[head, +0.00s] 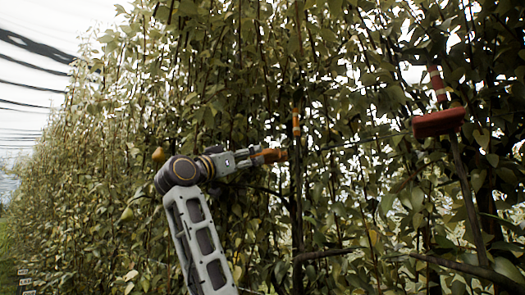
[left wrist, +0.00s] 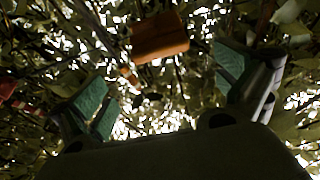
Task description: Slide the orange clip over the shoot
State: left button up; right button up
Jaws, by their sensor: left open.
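The orange clip (head: 271,155) shows at the tip of my left gripper (head: 246,158) in the head view. In the left wrist view the clip (left wrist: 160,38) is an orange block in front of the spread green-padded fingers of my left gripper (left wrist: 168,92). Gaps show between the clip and both fingers, so the gripper is open and not holding it. A thin upright shoot (head: 297,170) with orange bands stands just right of the clip in the head view. I cannot tell whether the clip touches or surrounds it. My right gripper is not in view.
A red block (head: 438,122) sits by a red-and-white banded stem (head: 437,84) at the right. Dense leaves and thin branches surround my left gripper. A pear (head: 159,154) hangs left of my arm. A thicker branch (head: 455,266) crosses the lower right.

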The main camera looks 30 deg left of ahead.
aim_at(269, 156)
pick_arm(q)
jog(key=shift+p+x, duration=2.05)
jog(key=shift+x, duration=3.15)
